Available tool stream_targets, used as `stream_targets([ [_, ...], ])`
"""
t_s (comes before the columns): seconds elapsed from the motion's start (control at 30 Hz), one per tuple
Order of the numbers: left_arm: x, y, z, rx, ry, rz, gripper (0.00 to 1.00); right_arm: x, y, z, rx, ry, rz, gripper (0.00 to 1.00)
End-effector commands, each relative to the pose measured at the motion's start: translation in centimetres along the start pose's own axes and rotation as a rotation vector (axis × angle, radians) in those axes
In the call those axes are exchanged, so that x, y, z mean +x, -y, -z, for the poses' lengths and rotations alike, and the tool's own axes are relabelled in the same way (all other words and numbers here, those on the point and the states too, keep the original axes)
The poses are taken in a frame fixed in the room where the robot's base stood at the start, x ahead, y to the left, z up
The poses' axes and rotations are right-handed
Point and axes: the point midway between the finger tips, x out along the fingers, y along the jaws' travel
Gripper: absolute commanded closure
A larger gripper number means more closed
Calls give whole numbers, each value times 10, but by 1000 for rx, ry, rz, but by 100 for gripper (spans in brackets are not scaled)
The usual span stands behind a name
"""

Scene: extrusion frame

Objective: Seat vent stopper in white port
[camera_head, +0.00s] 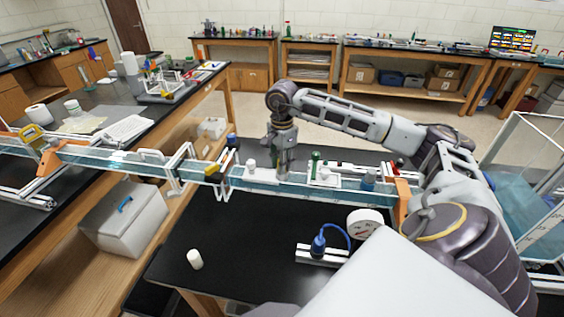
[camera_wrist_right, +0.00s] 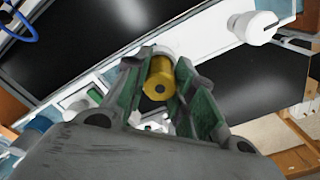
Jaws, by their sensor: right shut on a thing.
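My right gripper (camera_head: 284,174) points down over the long clear channel (camera_head: 340,188) in the head view. In the right wrist view its green-padded fingers (camera_wrist_right: 163,85) are shut on a brass-yellow cylinder (camera_wrist_right: 160,76) with a dark hole in its end, apparently the vent stopper. A pale round rim, possibly the white port (camera_wrist_right: 165,50), shows just behind the stopper; I cannot tell whether they touch. The stopper is hidden in the head view. A white knob-like fitting (camera_wrist_right: 254,27) stands on the channel, also visible in the head view (camera_head: 250,165). My left gripper is not in view.
A white cylinder (camera_head: 195,259) sits on the black bench (camera_head: 230,235). A gauge (camera_head: 364,222) and blue bulb (camera_head: 319,243) are in front. The bench middle is clear.

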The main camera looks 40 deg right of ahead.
Motion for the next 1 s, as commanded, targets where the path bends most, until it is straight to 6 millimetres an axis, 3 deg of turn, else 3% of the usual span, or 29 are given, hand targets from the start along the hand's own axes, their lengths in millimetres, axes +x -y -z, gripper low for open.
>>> stream_targets([
  [0.33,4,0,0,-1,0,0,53,4,0,0,0,0,0,94],
  [0.37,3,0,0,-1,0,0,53,4,0,0,0,0,0,71],
  [0.5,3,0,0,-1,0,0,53,3,0,0,0,0,0,53],
  [1.0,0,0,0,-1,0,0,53,0,0,0,0,0,0,53],
])
